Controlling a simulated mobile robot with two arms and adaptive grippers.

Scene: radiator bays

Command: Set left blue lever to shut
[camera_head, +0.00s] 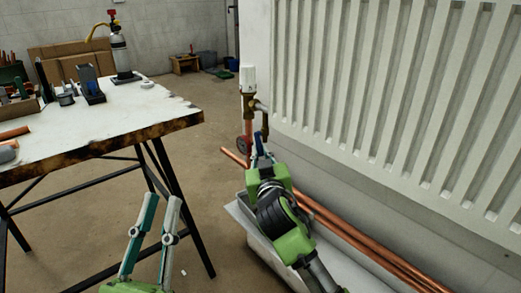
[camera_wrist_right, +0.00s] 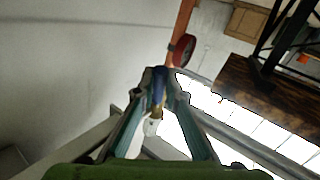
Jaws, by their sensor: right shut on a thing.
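The blue lever (camera_wrist_right: 158,86) shows between the fingertips of my right gripper (camera_wrist_right: 163,88) in the right wrist view. The fingers are shut on it. In the head view, my right gripper (camera_head: 262,152) is at the pipework below the radiator's left end, and its fingers hide most of the lever. I cannot tell the lever's exact angle. My left gripper (camera_head: 163,200) is open and empty, low in the head view, left of the right arm and well apart from the lever.
A white valve head (camera_head: 248,80) tops the copper pipe, with a red wheel (camera_head: 243,146) beside my right fingers. The ribbed radiator (camera_head: 390,90) fills the right. Long copper pipes (camera_head: 345,232) lie below it.

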